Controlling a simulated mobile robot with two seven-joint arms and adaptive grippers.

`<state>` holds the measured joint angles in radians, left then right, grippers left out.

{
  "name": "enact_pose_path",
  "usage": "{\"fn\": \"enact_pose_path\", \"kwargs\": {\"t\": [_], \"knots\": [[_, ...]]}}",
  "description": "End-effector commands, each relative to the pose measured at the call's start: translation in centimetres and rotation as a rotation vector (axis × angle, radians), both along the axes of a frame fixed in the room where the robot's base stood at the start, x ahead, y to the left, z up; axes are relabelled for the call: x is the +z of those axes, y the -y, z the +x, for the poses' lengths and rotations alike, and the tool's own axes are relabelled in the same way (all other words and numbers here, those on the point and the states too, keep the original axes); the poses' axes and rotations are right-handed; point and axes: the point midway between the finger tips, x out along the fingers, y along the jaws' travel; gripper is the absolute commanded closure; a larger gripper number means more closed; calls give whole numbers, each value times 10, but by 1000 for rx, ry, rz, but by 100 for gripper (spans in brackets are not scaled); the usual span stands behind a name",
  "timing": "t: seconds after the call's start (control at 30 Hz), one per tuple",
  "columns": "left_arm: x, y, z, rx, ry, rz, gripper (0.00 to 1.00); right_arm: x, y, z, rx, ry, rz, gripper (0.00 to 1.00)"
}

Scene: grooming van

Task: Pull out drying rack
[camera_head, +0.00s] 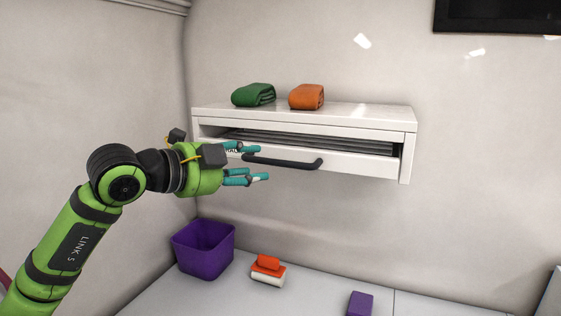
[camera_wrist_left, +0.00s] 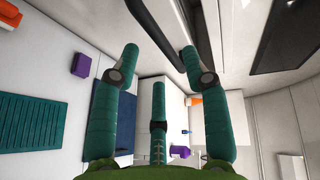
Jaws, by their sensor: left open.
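The drying rack is a white wall-mounted unit (camera_head: 365,114) with a front panel and dark grey slats (camera_head: 320,142) showing inside. A black bar handle (camera_head: 290,163) runs along the front panel. My left gripper (camera_head: 260,163) is open at the left end of the handle, its teal fingers pointing right. In the left wrist view, a dark bar that looks like the handle (camera_wrist_left: 151,28) passes between the spread fingers (camera_wrist_left: 160,52). Contact with the handle cannot be told. My right gripper is not in view.
A rolled green towel (camera_head: 254,95) and an orange one (camera_head: 307,97) lie on top of the unit. Below, a purple bin (camera_head: 203,248), an orange-and-white item (camera_head: 267,271) and a purple block (camera_head: 360,304) stand on a pale surface. The space before the unit's right half is clear.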

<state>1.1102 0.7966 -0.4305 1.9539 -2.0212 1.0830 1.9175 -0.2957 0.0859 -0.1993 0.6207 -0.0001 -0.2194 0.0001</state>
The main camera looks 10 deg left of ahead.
Motion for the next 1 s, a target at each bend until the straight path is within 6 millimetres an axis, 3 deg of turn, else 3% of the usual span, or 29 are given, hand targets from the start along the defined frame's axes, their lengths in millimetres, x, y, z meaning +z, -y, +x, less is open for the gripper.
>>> {"fn": "enact_pose_path", "kwargs": {"t": [0.4,0.77,0.8,0.9,1.0], "knots": [[-8,33,47,-5,-2,-2,54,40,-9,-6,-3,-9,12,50],[-13,38,53,-5,1,-2,54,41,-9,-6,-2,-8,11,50],[-13,38,53,-5,1,-2,58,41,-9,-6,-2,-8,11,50],[-13,38,53,-6,1,-2,98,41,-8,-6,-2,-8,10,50],[-13,38,53,-6,0,-3,100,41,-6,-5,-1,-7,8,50]]}}
